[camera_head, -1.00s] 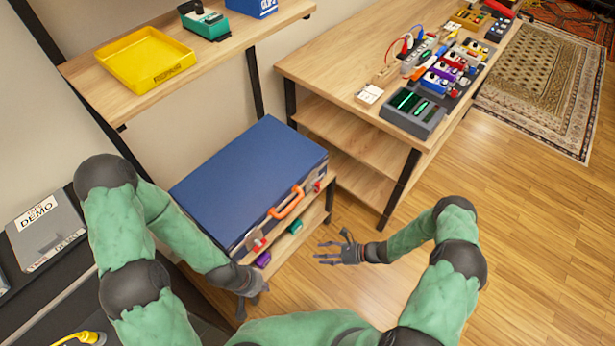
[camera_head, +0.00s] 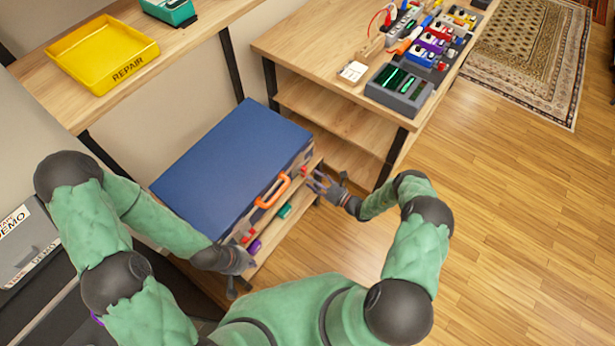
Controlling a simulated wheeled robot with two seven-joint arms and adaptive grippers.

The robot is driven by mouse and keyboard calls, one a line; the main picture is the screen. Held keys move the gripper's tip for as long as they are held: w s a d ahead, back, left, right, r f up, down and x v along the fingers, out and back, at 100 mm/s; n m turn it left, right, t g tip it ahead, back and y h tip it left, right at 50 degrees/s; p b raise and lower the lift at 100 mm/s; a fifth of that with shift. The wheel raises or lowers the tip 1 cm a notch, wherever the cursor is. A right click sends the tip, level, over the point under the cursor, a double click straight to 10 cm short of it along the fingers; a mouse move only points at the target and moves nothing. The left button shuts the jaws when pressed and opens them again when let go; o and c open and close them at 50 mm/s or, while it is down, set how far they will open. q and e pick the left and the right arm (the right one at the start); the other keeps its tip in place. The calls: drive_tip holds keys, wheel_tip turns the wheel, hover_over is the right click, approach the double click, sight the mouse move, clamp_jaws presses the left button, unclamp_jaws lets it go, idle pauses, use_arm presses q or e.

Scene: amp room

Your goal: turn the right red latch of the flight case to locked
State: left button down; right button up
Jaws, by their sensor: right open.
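The flight case (camera_head: 230,165) has a blue lid and an orange handle (camera_head: 273,191) on its front. It sits lid shut on a low wooden shelf. Its right red latch (camera_head: 304,170) is a small red spot at the right end of the front, partly hidden by my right gripper; its angle is too small to tell. The left red latch (camera_head: 247,236) is at the other end of the front. My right gripper (camera_head: 316,184) is open and empty, close in front of the right latch; I cannot tell whether it touches. My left gripper (camera_head: 240,277) hangs near the left front corner; its finger opening is unclear.
A green item (camera_head: 284,211) and a purple item (camera_head: 254,247) lie on the shelf below the case. A wooden bench (camera_head: 310,45) with pedals stands to the right. A yellow tray (camera_head: 100,55) is on the upper shelf.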

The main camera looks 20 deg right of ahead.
sight(305, 174)
drive_tip(key=shift+x, duration=1.65)
clamp_jaws()
